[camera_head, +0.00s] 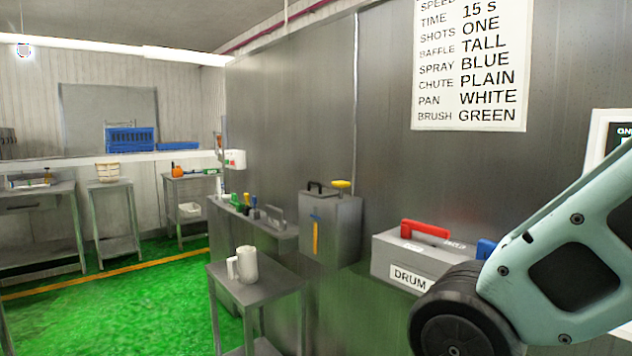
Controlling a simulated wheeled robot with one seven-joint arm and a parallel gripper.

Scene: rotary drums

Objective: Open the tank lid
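A grey box-shaped tank (331,228) stands against the metal wall near the middle of the view. It has a yellow upright strip and a small blue mark on its front. A black handle (317,186) and a yellow knob (341,184) sit on its top, which looks closed; I take the top with the handle to be the lid. My arm reaches in from the right edge, well to the right of the tank. My gripper is out of view.
A grey box labelled DRUM (410,262) with a red handle stands right of the tank, partly behind my arm. A small table (262,291) with a white jug (245,265) stands in front left. A shelf (262,227) holds several small tools. Green floor is open at left.

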